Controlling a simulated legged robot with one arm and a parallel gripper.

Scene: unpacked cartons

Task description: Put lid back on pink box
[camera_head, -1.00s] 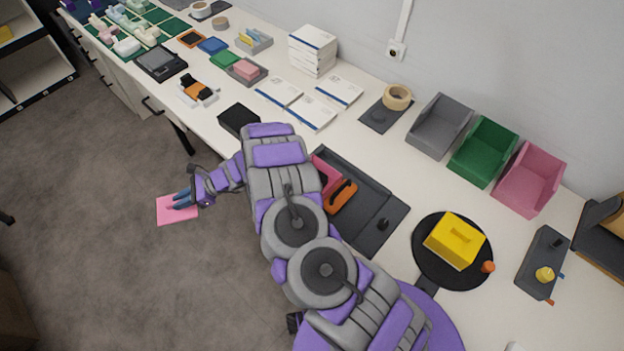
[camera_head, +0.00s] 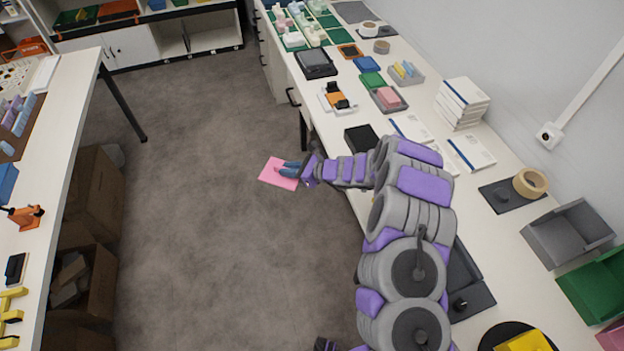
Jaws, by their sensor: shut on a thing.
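My gripper (camera_head: 288,170) is shut on a flat pink lid (camera_head: 272,175). It holds the lid over the open floor, left of the right-hand table's edge. My grey and purple arm reaches from the bottom right and covers part of the right-hand table. A pink piece at the bottom right corner (camera_head: 613,337) is cut off by the frame edge; only a sliver shows. Whether another pink box stands behind my arm cannot be seen.
The right-hand table (camera_head: 505,235) holds white boxes (camera_head: 461,103), a tape roll (camera_head: 530,182), a grey bin (camera_head: 568,233) and a green bin (camera_head: 597,285). A left-hand table (camera_head: 62,130) has cartons (camera_head: 95,195) under it. The floor (camera_head: 215,220) between is clear.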

